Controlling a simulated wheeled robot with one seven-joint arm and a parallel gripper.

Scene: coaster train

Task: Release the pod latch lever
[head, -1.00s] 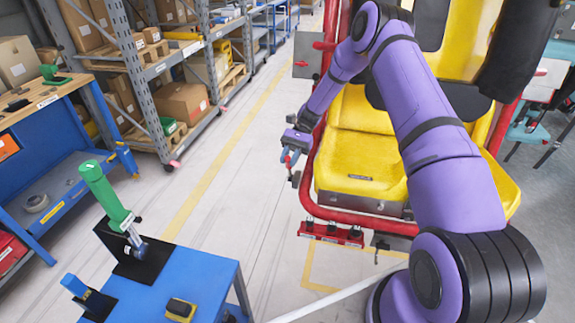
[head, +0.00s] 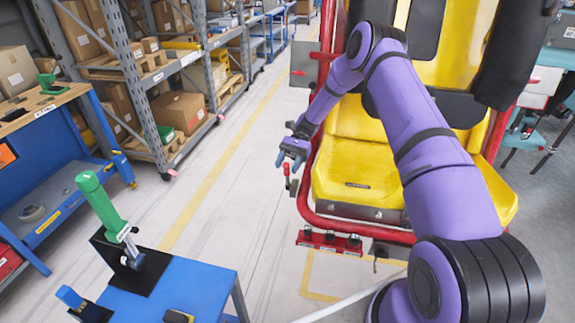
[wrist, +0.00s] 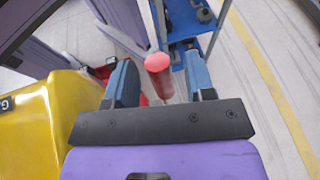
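The pod latch lever (head: 287,170) has a red grip and stands at the left side of the yellow pod seat (head: 362,172). My gripper (head: 286,158) is just above the lever in the head view. In the wrist view the lever's red, round-ended grip (wrist: 158,75) shows between my two blue fingers (wrist: 160,86). The fingers are wide apart, with a gap on each side of the grip. The lever's lower end is blurred and partly hidden in the wrist view.
A red frame (head: 303,205) borders the seat, with a red switch box (head: 329,241) below it. Shelving (head: 150,85) lines the back left. The floor between is clear.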

